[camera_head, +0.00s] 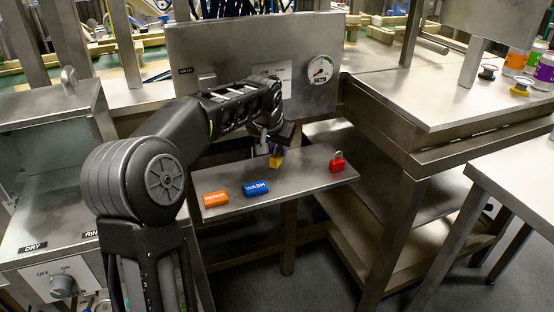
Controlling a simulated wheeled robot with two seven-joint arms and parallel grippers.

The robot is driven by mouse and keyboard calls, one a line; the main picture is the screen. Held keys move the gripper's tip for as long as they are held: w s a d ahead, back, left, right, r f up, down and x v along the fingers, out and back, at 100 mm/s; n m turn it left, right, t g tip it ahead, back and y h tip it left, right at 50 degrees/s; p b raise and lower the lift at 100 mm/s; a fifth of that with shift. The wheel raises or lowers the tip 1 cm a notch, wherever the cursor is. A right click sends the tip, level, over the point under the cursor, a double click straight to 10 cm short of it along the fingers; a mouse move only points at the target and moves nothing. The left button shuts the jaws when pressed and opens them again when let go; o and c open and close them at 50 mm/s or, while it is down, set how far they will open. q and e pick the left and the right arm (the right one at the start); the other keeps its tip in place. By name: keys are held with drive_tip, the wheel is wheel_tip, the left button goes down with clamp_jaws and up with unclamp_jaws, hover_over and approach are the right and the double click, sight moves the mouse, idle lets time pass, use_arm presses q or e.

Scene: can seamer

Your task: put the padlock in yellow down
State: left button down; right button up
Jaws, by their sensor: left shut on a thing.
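The yellow padlock (275,162) is in my left gripper (275,148), over the narrow metal shelf (300,175) below the gauge panel. The gripper is shut on it, and the fingers and a purple part hide its upper portion. I cannot tell whether the padlock touches the shelf. My left arm reaches in from the lower left. My right gripper is not in view.
On the shelf are an orange block (215,199), a blue block (256,188) marked WASH and a red padlock (337,162). A pressure gauge (320,70) is on the panel behind. A steel table (450,100) stands at right.

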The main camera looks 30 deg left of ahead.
sight(276, 153)
use_arm(q)
drive_tip(key=shift+f+b, duration=0.45)
drive_tip(key=shift+f, duration=1.4)
drive_tip(key=shift+f, duration=0.1)
drive_tip(key=c, duration=1.3)
unclamp_jaws()
drive_tip(key=shift+o, duration=0.2)
drive_tip(key=shift+r, duration=0.25)
drive_tip(key=p+v, duration=0.1)
drive_tip(key=v, duration=1)
drive_tip(key=shift+s+r+p, duration=0.25)
drive_tip(key=shift+s+p, duration=0.1)
